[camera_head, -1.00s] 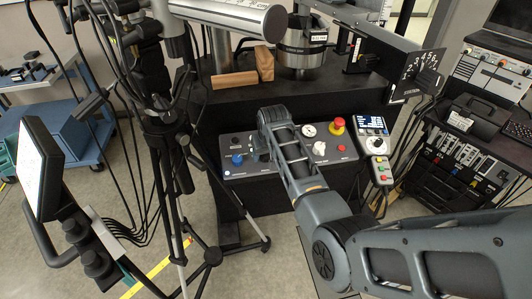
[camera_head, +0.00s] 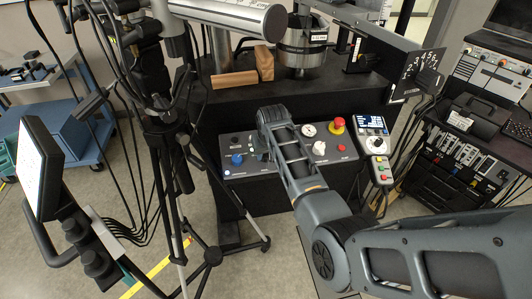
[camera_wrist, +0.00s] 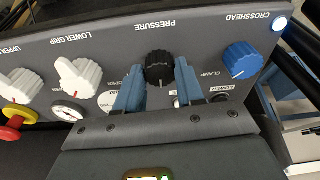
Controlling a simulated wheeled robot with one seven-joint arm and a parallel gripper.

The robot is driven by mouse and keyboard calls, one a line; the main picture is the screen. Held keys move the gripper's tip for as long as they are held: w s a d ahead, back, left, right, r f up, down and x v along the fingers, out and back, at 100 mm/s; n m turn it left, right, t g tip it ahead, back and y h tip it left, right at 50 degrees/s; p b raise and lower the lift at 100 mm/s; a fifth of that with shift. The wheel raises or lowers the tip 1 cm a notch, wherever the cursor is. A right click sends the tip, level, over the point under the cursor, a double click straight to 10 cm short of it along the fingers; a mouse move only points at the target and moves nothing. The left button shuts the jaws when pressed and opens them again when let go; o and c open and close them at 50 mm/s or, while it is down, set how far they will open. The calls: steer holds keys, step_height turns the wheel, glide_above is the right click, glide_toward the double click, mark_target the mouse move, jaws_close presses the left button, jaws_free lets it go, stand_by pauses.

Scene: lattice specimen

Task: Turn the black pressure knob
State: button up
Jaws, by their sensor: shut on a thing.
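The black pressure knob (camera_wrist: 159,67) sits on the grey control panel (camera_wrist: 205,40) under the "PRESSURE" label, which reads upside down in the wrist view. My gripper (camera_wrist: 158,78) has its two blue fingers on either side of the knob and is shut on it. The knob's pointer line shows on the side facing my gripper. In the head view my arm reaches over the panel (camera_head: 265,170) and hides the black knob and the fingertips.
A blue crosshead knob (camera_wrist: 242,60) and white knobs (camera_wrist: 78,77) stand on either side of the black knob. The panel also carries a gauge (camera_head: 308,130) and a red emergency button (camera_head: 337,125). A tripod (camera_head: 165,130) stands left of the panel.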

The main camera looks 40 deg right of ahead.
steer(key=m, duration=0.5)
steer(key=shift+w+a+g, duration=0.1)
steer(key=shift+g, duration=0.2)
steer(key=m, duration=0.4)
steer(key=shift+h+b, duration=0.3)
steer(key=shift+b, duration=0.05)
steer(key=shift+m, duration=0.4)
steer(key=o, duration=1)
steer(key=shift+o, duration=0.2)
steer(key=shift+r, duration=0.15)
steer(key=v, duration=0.7)
steer(key=shift+r, duration=0.25)
steer(key=shift+a, duration=0.1)
